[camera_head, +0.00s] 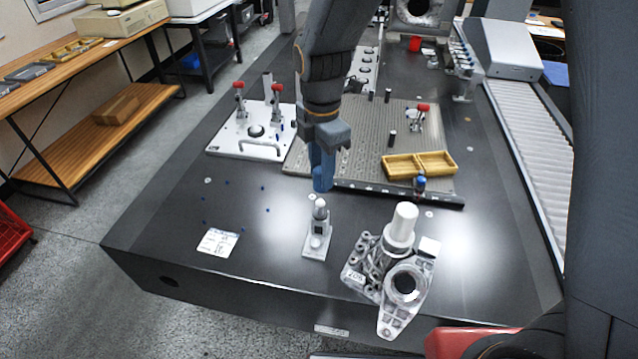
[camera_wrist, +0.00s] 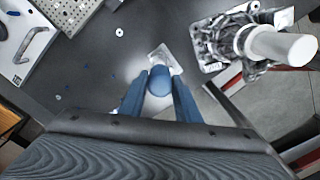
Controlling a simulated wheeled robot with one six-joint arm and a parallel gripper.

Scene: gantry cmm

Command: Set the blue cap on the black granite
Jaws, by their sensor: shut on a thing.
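The blue cap (camera_wrist: 159,81) sits between the two blue fingers of my gripper (camera_wrist: 160,92) in the wrist view, and they are shut on it. In the head view my gripper (camera_head: 322,182) points down above the black granite (camera_head: 270,235). There I cannot tell the cap apart from the blue fingers. A small grey stand with a ball top (camera_head: 320,215) stands on the granite just in front of my gripper; its base (camera_wrist: 168,60) shows past the cap in the wrist view. The gap between cap and granite is hard to judge.
A metal casting with a white cylinder (camera_head: 403,228) stands at the front right. A white label card (camera_head: 217,242) lies front left. The grey hole plate (camera_head: 345,165), a yellow tray (camera_head: 420,155) and a white clamp plate (camera_head: 230,135) lie behind. The left front granite is mostly clear.

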